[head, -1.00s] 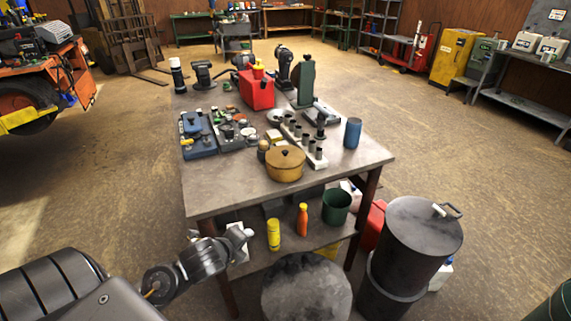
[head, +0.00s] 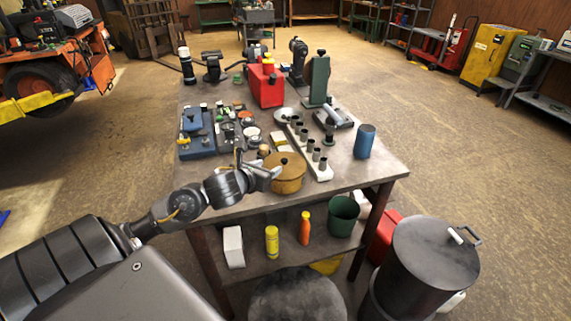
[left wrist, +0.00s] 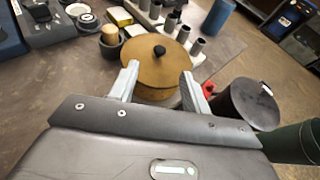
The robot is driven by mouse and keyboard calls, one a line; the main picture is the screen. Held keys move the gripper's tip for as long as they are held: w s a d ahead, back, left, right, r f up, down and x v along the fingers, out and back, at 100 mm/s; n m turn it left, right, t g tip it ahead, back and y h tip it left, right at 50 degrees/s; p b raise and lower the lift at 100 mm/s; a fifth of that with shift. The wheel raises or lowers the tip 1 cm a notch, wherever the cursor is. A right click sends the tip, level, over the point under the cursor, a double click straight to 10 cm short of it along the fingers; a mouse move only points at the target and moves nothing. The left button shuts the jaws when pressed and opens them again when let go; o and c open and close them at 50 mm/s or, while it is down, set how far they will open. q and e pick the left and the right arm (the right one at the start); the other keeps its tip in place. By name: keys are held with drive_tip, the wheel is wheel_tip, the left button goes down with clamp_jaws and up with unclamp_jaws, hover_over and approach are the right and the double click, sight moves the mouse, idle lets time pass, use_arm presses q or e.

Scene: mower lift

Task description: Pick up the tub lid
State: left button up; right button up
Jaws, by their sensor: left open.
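The tub lid (head: 287,163) is round and tan-yellow with a small dark knob on top. It sits on a wooden-looking tub (head: 288,184) near the front edge of the workbench. My left gripper (head: 262,168) is just left of the tub in the head view. In the left wrist view its two grey fingers (left wrist: 160,84) are apart, and the lid (left wrist: 152,62) shows between and beyond them, with the knob uncovered. The fingers hold nothing. I cannot tell whether they touch the tub. My right gripper is not in view.
A white rack with dark cups (head: 311,155) stands right behind the tub, and a blue can (head: 365,142) is to its right. Grey and blue trays (head: 197,140) lie to the left. A dark drum (head: 432,262) stands on the floor at right.

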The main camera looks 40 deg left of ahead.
sight(284, 161)
use_arm(q)
drive_tip(key=x, duration=0.4)
drive_tip(key=shift+w+f, duration=0.15)
drive_tip(key=shift+w, duration=0.1)
drive_tip(key=shift+w+p, duration=0.15)
drive_tip(key=shift+p, duration=0.3)
drive_tip(key=p+x, duration=0.1)
drive_tip(key=x, duration=0.3)
drive_tip(key=shift+p, duration=0.3)
drive_tip(key=shift+w+a+f, duration=0.1)
drive_tip(key=shift+w+f, duration=0.25)
drive_tip(key=c, duration=0.4)
clamp_jaws()
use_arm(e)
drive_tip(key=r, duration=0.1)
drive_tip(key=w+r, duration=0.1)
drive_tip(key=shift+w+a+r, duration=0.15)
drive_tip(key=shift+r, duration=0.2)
